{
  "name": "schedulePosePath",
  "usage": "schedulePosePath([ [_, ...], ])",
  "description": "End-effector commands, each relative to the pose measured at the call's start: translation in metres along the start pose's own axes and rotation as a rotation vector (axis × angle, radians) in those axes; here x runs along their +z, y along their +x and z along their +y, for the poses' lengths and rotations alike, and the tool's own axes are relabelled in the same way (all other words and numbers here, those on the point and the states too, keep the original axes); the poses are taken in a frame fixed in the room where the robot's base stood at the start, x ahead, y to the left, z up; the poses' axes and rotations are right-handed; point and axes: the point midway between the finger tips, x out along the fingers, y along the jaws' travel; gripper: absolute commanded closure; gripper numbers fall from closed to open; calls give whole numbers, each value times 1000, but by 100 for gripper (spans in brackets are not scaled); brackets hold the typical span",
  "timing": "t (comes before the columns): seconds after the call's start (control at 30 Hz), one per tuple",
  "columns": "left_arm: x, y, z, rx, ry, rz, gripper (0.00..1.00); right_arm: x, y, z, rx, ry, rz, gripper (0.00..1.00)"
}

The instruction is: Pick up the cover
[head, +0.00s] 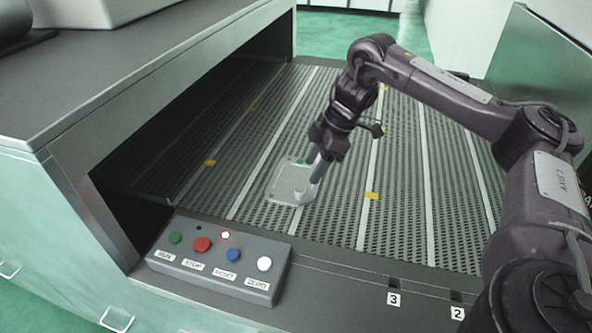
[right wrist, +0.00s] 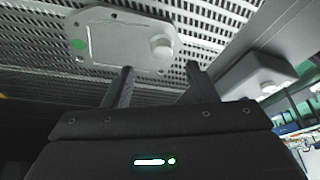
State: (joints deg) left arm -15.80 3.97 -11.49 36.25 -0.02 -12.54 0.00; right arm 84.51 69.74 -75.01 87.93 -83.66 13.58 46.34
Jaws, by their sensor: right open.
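The cover (head: 290,184) is a light grey metal plate with rounded corners, a raised round boss and a green dot. It lies on the dark perforated conveyor bed (head: 335,222), in a lane between light strips. My right gripper (head: 314,168) points down at the cover, with its fingers apart at the cover's right side. My left gripper is not in view.
A control box (head: 217,258) with several coloured buttons stands at the front left of the bed. A grey-topped housing (head: 130,60) overhangs the bed's left side. Numbered labels (head: 393,299) mark the front edge. The bed right of the cover is bare.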

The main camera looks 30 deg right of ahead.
Motion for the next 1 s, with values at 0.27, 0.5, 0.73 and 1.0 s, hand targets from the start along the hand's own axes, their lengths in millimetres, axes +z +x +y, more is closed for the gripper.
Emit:
schedulePosePath([
  [0.27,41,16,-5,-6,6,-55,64,0,34,1,-4,0,0,48],
  [0.5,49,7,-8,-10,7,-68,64,-2,63,6,-3,1,-2,48],
  [0.73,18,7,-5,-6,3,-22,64,-1,75,6,-1,1,0,48],
  [1.0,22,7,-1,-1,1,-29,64,-2,74,6,-1,0,0,67],
])
